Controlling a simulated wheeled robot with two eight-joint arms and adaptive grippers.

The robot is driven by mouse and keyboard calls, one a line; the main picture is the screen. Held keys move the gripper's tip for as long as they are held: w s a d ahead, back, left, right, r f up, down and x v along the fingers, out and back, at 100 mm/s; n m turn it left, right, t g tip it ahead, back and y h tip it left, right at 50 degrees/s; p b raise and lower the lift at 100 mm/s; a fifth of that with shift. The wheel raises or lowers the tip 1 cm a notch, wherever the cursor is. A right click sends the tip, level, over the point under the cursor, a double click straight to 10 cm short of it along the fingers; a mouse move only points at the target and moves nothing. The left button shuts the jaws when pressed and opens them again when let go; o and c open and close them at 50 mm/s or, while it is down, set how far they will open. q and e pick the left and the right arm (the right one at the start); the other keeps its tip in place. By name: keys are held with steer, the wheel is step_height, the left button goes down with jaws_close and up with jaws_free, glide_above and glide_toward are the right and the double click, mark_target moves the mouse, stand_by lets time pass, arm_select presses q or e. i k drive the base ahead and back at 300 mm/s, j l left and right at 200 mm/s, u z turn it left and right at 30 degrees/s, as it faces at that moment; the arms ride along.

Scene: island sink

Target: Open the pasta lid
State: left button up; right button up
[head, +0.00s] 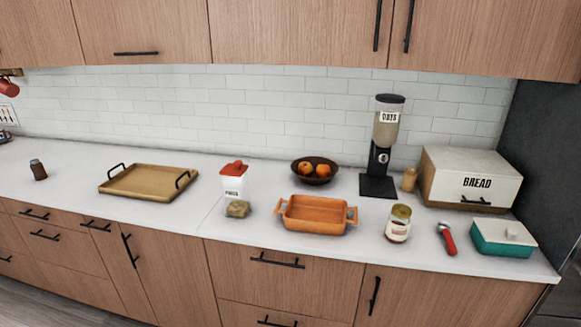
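A white canister (231,186) with a red lid (234,168) stands on the counter, left of the orange baking dish. Its small dark label is too blurred to read for sure but may say pasta. The red lid sits on top of the canister and looks closed. A small container with greenish-brown contents (238,209) is right in front of the canister's base. Neither of my grippers is in view.
A wooden tray (150,190) lies to the left and an orange baking dish (313,224) to the right. A fruit bowl (314,180), a jar (398,223), a dispenser (378,180), a bread box (470,174) and a teal dish (503,247) stand further right. Upper cabinets (290,35) overhang.

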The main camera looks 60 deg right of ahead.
mark_target(237, 169)
steer(key=z, duration=1.65)
